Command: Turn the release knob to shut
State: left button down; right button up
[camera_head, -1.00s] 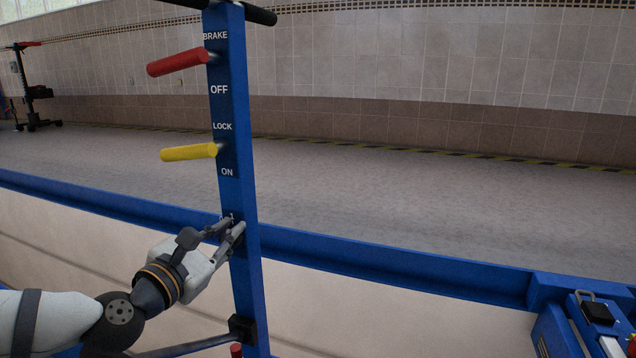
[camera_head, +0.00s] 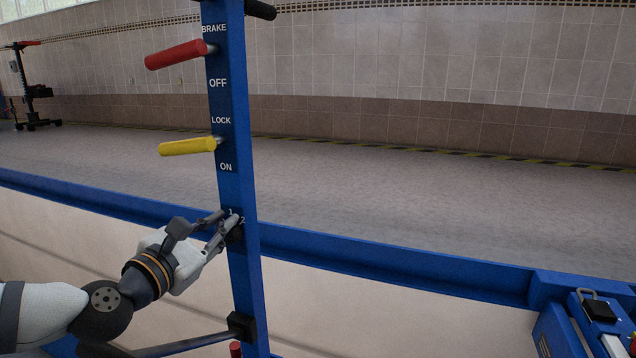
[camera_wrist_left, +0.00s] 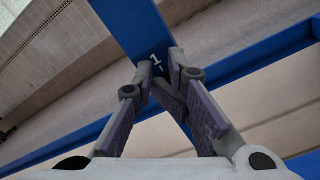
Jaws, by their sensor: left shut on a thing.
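The knob's exact angle cannot be told. My right gripper is not in view.
A red handle (camera_head: 178,55) marked BRAKE and OFF and a yellow handle (camera_head: 187,147) marked LOCK and ON stick out left from the post above my gripper. A blue rail (camera_head: 390,265) runs behind. A blue unit (camera_head: 570,325) stands at bottom right.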

pick_arm(q)
jog(key=shift+r, duration=0.5)
jog(key=p+v, duration=0.2)
jog(key=v, duration=0.4)
jog(key=shift+f, duration=0.15)
